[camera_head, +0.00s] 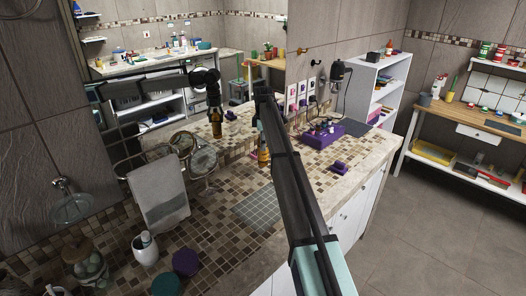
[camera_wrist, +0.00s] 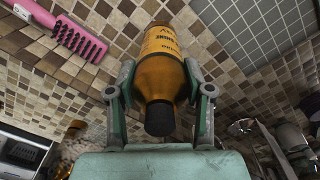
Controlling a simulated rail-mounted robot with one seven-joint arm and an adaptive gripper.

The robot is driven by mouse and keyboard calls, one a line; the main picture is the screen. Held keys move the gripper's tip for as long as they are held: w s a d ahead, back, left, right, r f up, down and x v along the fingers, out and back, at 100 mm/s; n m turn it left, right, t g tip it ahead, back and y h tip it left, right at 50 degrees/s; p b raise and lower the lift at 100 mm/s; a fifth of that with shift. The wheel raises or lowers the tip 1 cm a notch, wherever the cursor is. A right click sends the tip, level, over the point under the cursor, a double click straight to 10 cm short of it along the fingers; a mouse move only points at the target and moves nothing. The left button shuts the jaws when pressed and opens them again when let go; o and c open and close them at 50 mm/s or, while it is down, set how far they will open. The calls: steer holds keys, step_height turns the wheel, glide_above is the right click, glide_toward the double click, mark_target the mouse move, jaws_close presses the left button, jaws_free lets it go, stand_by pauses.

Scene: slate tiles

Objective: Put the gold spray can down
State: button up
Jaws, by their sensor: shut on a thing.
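The gold spray can (camera_wrist: 162,70) is between the fingers of my gripper (camera_wrist: 158,82) in the wrist view. The fingers are shut on its sides, and its dark end points toward the camera. Lettering shows on its body. In the head view a small part of the gold can (camera_head: 263,156) shows beside my dark arm, above the mosaic-tiled counter (camera_head: 225,185). My arm hides most of the gripper there. I cannot tell whether the can touches the counter.
A grey grid mat (camera_head: 259,208) lies on the counter, with clear tiles around it. A purple organizer (camera_head: 325,133) and a small purple item (camera_head: 340,168) are at right. A towel stand (camera_head: 160,195) is at left. A pink comb (camera_wrist: 72,40) shows in the wrist view.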

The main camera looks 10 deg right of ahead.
mark_target(263, 153)
steer(key=shift+f+p, duration=0.8)
steer(key=shift+f, duration=2.1)
steer(key=o, duration=1.4)
steer(key=shift+f, duration=0.1)
step_height(263, 153, up, 12)
steer(key=b, duration=0.3)
steer(key=shift+b, duration=0.35)
